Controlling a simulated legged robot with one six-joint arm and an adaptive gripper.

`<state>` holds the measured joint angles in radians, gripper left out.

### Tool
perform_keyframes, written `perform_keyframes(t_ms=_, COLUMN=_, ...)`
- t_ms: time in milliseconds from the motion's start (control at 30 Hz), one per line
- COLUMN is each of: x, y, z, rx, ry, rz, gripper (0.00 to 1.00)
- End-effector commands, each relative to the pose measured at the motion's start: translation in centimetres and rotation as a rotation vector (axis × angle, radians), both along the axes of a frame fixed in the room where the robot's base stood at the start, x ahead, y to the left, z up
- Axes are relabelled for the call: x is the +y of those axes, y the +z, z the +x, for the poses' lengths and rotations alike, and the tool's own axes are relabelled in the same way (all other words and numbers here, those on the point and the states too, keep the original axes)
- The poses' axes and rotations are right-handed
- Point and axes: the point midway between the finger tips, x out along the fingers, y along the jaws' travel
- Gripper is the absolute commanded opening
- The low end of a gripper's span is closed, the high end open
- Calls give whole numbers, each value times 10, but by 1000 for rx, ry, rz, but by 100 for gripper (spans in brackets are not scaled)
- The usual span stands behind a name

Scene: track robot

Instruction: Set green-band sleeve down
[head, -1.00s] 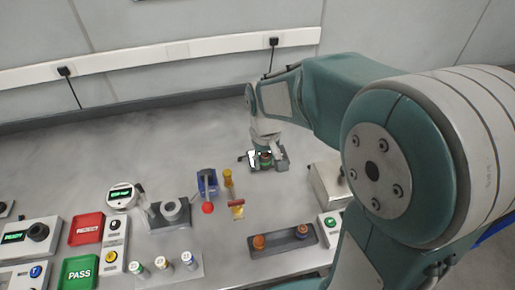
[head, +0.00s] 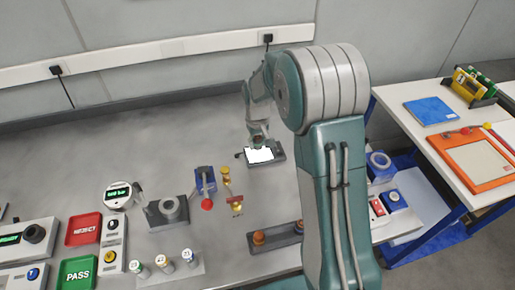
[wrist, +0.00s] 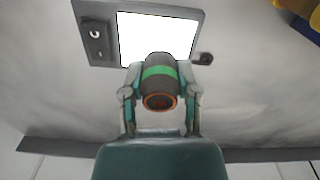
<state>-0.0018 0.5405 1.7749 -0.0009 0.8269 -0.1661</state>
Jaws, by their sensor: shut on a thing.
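The green-band sleeve (wrist: 160,80) is a dark cylinder with a bright green band and an orange-brown ring at its near end. My gripper (wrist: 160,100) is shut on it, with one finger on each side in the wrist view. In the head view my gripper (head: 259,141) is over a dark device with a bright white panel (head: 259,156), and the sleeve is too small there to make out clearly. In the wrist view the sleeve overlaps the lower edge of the white panel (wrist: 155,35). I cannot tell whether it touches the device.
A dark tray (head: 276,237) with an orange-brown piece stands in front, partly behind my arm. A blue device with a red ball (head: 207,204), a grey ring fixture (head: 171,209), a red tray (head: 83,229) and a green PASS tray (head: 77,272) are to the left. Bare table lies behind them.

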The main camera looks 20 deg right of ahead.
Motion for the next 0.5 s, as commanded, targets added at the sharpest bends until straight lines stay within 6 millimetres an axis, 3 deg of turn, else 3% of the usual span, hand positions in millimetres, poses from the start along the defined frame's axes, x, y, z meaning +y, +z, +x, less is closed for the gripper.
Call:
perform_keyframes(t_ms=233, x=-2, y=-33, z=2, rx=2, ry=-1, rz=2, gripper=0)
perform_keyframes(t_ms=500, x=-1, y=-34, z=3, rx=-1, ry=0, rz=0, gripper=0)
